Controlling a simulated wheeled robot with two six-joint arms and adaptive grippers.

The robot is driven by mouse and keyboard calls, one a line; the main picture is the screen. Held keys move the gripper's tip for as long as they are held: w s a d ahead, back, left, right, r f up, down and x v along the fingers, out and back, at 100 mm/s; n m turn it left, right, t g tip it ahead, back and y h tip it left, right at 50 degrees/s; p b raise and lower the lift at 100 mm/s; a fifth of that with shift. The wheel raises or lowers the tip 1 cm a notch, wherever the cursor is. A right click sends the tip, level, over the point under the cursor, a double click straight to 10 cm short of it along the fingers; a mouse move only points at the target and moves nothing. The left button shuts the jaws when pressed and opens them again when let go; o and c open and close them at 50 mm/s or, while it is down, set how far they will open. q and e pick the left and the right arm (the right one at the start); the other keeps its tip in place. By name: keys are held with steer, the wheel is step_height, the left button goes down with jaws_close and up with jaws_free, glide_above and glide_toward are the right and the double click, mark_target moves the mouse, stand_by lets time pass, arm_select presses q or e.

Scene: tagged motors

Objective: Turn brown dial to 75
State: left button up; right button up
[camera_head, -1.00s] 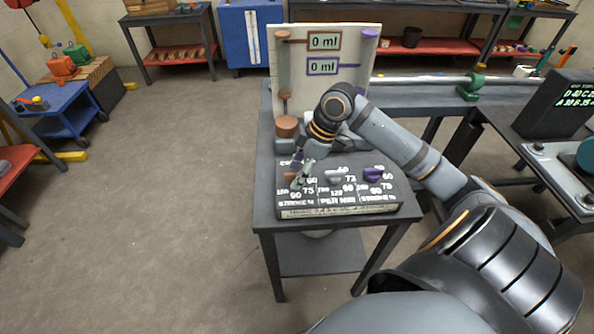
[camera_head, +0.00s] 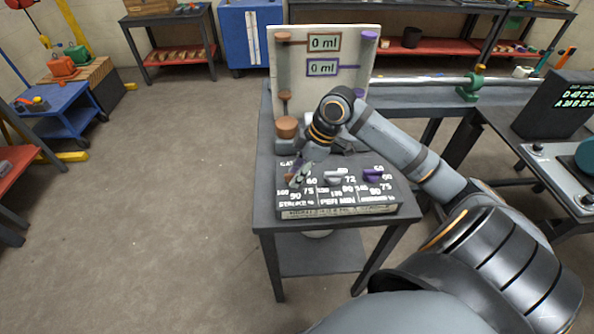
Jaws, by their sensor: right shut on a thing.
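The dark control panel (camera_head: 338,209) lies on the small grey table in the camera_head view. It has three dials in a row with numbers around them. My right gripper (camera_head: 297,180) is at the left dial and shut on it. The brown dial (camera_head: 289,177) is mostly hidden behind the fingers, so its pointing direction cannot be read. A white dial (camera_head: 335,177) is in the middle and a purple dial (camera_head: 373,174) is at the right. My left gripper is not in view.
A white board (camera_head: 327,88) with two displays reading 0 ml stands behind the panel. A brown round container (camera_head: 287,127) stands at its lower left. A dark screen box (camera_head: 556,106) is on the right bench. The floor at left is open.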

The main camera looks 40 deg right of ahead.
steer(key=m+p, duration=0.3)
steer(key=m+t+h+p, duration=0.1)
steer(key=p, duration=0.1)
steer(key=shift+s+a+r, duration=0.15)
steer(key=shift+r, duration=0.1)
steer(key=m+p, duration=0.1)
steer(key=m, duration=0.1)
steer(key=shift+f+m+t+h+p, duration=0.1)
steer(key=shift+m+t+h+p, duration=0.2)
steer(key=shift+h+p, duration=0.1)
steer(key=shift+f+m+h+p, duration=0.1)
steer(key=shift+m+h+p, duration=0.4)
steer(key=shift+m, duration=0.4)
steer(key=o, duration=1.1)
steer(key=shift+o, duration=0.2)
